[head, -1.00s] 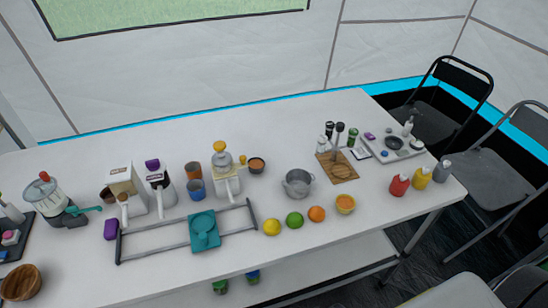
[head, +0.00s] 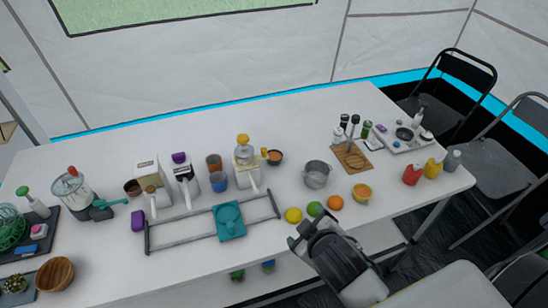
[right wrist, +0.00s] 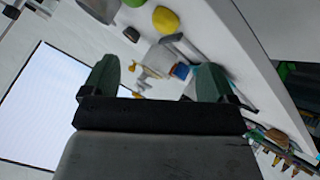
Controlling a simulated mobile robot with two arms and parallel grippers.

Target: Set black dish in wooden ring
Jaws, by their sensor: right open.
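A small round black dish (head: 404,133) lies on a pale tray (head: 420,144) at the right end of the table. A wooden board (head: 352,158) lies left of the tray, with a rounded ring-like shape on it; I cannot tell whether this is the wooden ring. My right gripper (head: 306,230) is over the front edge of the table, left of and nearer than the dish, apart from it. Its two green fingers stand apart and empty in the right wrist view (right wrist: 158,80). My left gripper is not in view.
A lemon (head: 293,215), a lime (head: 315,208) and an orange (head: 335,202) sit just beyond my right gripper. A grey pot (head: 316,174) stands behind them. Red (head: 412,174) and yellow (head: 433,166) bottles stand in front of the tray. The table's back strip is clear.

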